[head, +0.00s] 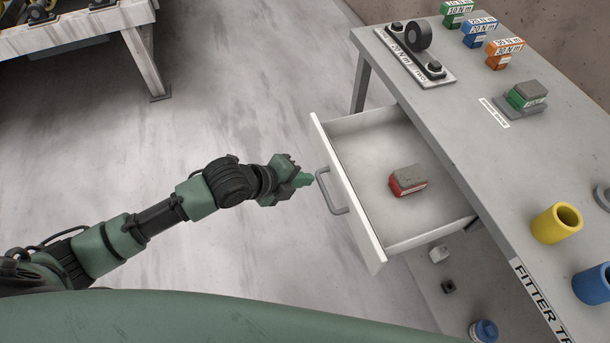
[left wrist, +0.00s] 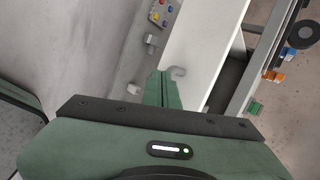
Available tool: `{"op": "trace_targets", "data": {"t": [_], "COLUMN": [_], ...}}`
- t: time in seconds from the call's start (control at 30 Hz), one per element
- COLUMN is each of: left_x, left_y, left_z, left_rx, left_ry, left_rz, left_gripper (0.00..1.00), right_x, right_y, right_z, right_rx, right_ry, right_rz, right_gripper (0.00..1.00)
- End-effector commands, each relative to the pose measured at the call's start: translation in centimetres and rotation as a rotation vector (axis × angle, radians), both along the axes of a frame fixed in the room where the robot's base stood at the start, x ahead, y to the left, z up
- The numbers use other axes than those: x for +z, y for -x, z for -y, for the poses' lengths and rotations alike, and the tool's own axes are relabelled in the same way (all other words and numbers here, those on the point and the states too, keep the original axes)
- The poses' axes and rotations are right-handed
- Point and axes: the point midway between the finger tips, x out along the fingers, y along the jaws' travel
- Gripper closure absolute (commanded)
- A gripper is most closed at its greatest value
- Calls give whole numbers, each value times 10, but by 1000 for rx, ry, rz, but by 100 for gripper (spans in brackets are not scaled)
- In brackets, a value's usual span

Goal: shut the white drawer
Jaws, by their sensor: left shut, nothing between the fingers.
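The white drawer (head: 352,190) stands pulled out from under the grey bench in the head view. Its front panel carries a grey bar handle (head: 331,192). A block with a red side and a grey top (head: 407,180) lies inside the drawer. My left gripper (head: 305,180) is shut and empty, just left of the handle, with a small gap seeming to lie between them. In the left wrist view the shut fingers (left wrist: 163,88) point toward the white drawer front (left wrist: 205,45), with the handle (left wrist: 177,72) beside their tips. My right gripper is in neither view.
The grey bench top (head: 450,110) holds a roller fixture (head: 415,50), several coloured blocks, a yellow cylinder (head: 556,223) and a blue cylinder (head: 594,284). Small items lie on a lower shelf beneath the drawer. Another table (head: 75,38) stands at the upper left. The floor between is clear.

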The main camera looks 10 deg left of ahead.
Motion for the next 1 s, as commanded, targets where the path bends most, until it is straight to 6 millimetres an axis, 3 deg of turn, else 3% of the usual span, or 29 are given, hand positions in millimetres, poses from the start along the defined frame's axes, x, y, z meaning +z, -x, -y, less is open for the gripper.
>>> {"op": "trace_targets", "data": {"t": [0.57,0.77,1.0], "left_x": [1,2,2], "left_y": [-6,-19,-49], "left_z": [7,30,82], "left_rx": [0,0,-1], "left_ry": [1,3,3], "left_rz": [1,1,3], "left_gripper": [100,100,100], "right_x": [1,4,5], "right_y": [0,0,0], "right_z": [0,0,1], "right_rx": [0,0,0], "right_ry": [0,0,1], "right_rz": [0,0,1], "right_gripper": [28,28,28]}}
